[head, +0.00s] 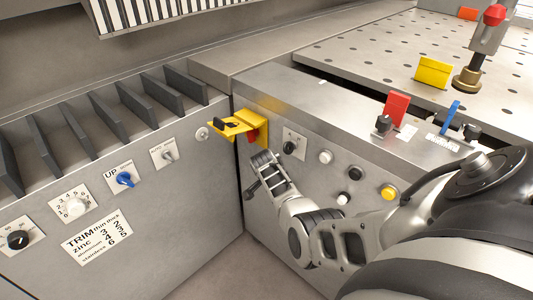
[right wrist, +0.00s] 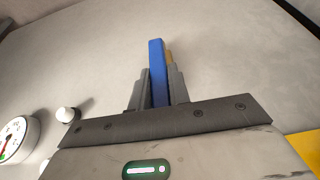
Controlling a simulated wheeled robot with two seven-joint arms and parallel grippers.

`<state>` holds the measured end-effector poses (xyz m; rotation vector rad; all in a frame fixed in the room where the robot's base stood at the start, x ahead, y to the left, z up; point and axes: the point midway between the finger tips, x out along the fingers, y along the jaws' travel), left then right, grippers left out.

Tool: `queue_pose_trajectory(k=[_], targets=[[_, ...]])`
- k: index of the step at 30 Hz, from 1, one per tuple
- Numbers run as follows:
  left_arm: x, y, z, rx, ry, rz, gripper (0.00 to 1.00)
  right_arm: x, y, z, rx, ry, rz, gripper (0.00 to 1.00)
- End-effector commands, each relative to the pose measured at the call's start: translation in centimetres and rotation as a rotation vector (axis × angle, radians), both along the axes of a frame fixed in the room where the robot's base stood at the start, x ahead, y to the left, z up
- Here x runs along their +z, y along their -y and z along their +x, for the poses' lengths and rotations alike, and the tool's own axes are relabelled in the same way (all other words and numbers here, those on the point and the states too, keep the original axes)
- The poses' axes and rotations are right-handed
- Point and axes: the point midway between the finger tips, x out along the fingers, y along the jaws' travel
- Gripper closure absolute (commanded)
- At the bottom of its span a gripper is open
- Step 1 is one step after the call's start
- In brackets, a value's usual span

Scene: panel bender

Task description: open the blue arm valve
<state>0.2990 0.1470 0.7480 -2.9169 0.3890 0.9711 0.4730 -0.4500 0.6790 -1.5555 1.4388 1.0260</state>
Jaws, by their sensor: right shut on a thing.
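In the right wrist view a long blue arm (right wrist: 156,60) stands between the two grey fingers of my right gripper (right wrist: 160,80), which is shut on it. The arm's end sticks out past the fingertips. In the head view my right gripper (head: 266,174) is low in front of the metal cabinet, beside the yellow bracket. The blue arm in its grip cannot be made out there. My left gripper is not in view.
A gauge (right wrist: 14,138) and a white knob (right wrist: 67,114) sit left of my gripper in the wrist view. In the head view, a yellow bracket (head: 257,125), white knobs and a yellow button (head: 388,192) project nearby. Another blue lever (head: 450,112) stands on the console.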

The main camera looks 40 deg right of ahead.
Motion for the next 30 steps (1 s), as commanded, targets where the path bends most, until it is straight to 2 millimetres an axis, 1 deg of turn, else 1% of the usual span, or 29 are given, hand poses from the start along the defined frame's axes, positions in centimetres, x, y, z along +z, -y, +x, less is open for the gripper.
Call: queue_pose_trajectory(k=[1,6,17,18,19,20,27,30], targets=[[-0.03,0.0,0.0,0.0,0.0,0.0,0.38,-0.02,0.36,-0.22,-0.006,-0.009,-0.003,1.0],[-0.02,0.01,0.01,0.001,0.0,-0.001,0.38,-0.02,0.84,-0.59,-0.016,-0.028,-0.004,1.0],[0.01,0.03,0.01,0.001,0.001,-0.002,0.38,0.05,0.86,-0.57,-0.013,-0.032,-0.005,1.0],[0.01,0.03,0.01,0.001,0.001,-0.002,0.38,0.05,0.87,-0.57,-0.013,-0.032,-0.005,0.7],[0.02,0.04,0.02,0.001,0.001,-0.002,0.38,0.05,0.87,-0.57,-0.013,-0.032,-0.005,0.62],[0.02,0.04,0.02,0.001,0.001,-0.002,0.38,0.05,0.87,-0.56,-0.014,-0.031,-0.005,0.6],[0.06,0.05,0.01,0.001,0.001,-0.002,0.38,0.05,0.83,-0.57,-0.015,-0.029,-0.004,0.6],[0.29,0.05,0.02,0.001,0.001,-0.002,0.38,0.47,0.67,-0.54,-0.015,-0.028,-0.004,0.6]])
